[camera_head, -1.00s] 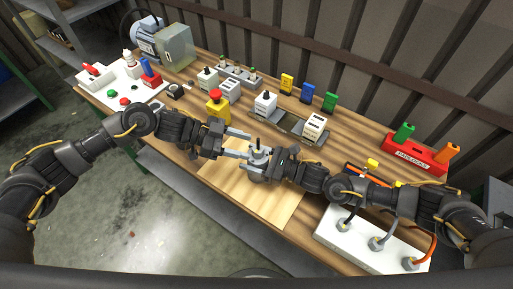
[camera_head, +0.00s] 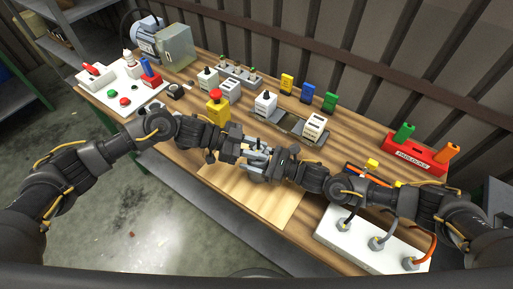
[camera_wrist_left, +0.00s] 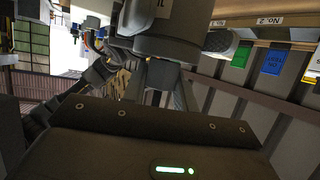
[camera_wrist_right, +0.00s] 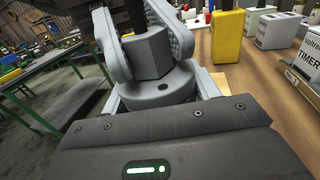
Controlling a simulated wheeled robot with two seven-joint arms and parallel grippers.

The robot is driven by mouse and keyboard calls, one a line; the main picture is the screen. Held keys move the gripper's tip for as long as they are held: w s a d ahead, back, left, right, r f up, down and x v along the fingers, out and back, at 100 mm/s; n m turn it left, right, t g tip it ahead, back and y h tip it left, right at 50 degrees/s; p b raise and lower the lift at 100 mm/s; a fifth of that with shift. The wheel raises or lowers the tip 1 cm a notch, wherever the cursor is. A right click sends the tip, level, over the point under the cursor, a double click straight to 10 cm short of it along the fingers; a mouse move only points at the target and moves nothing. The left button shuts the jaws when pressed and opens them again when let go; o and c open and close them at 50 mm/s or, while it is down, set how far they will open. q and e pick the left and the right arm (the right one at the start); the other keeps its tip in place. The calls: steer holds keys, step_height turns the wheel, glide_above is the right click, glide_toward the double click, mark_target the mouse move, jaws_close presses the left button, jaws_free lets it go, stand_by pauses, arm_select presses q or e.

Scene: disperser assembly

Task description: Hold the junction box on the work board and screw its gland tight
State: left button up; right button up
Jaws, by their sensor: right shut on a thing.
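The grey round junction box (camera_wrist_right: 158,97) stands over the pale work board (camera_head: 255,207); whether it touches the board is hidden. Its dark grey hexagonal gland (camera_wrist_right: 147,55) sits upright on top, with a black piece rising from it. My right gripper (camera_head: 266,168) is shut on the box from the right. My left gripper (camera_head: 250,155) reaches in from the left at gland height. In the right wrist view its grey fingers flank the gland closely; I cannot tell whether they press on it. In the left wrist view the fingers (camera_wrist_left: 164,85) point at the grey parts.
A yellow box with a red button (camera_head: 217,108) stands just behind my left gripper. A rail with white modules (camera_head: 314,127) lies behind. A red holder (camera_head: 416,155) is at the right. A white panel with cable glands (camera_head: 370,250) lies at front right. The board's front is clear.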

arm_select(q)
steer(key=shift+w, duration=0.1)
steer(key=shift+c, duration=0.6)
steer(key=shift+m+g, duration=0.4)
steer(key=shift+g, duration=0.1)
steer(key=m+g, duration=0.3)
steer(key=shift+w+d+y, duration=0.1)
steer(key=shift+y, duration=0.3)
steer(key=m+g+y, duration=0.1)
steer(key=m+g, duration=0.1)
steer(key=m+g+y, duration=0.1)
steer(key=m+g, duration=0.1)
steer(key=shift+s+d+f+g+y, duration=0.1)
steer(key=shift+s+d+g+y, duration=0.1)
steer(key=shift+g+y, duration=0.2)
steer(key=shift+w+m+g+y, duration=0.15)
steer(key=shift+m+g+y, duration=0.8)
steer(key=shift+m+y, duration=0.6)
steer(key=shift+w+m+g+y, duration=0.1)
steer(key=shift+m+g+y, duration=0.85)
steer(key=shift+m+y, duration=0.9)
steer(key=shift+m, duration=0.2)
steer(key=o, duration=1)
steer(key=shift+a, duration=0.15)
step_height(320, 180, up, 10)
steer(key=shift+r, duration=0.15)
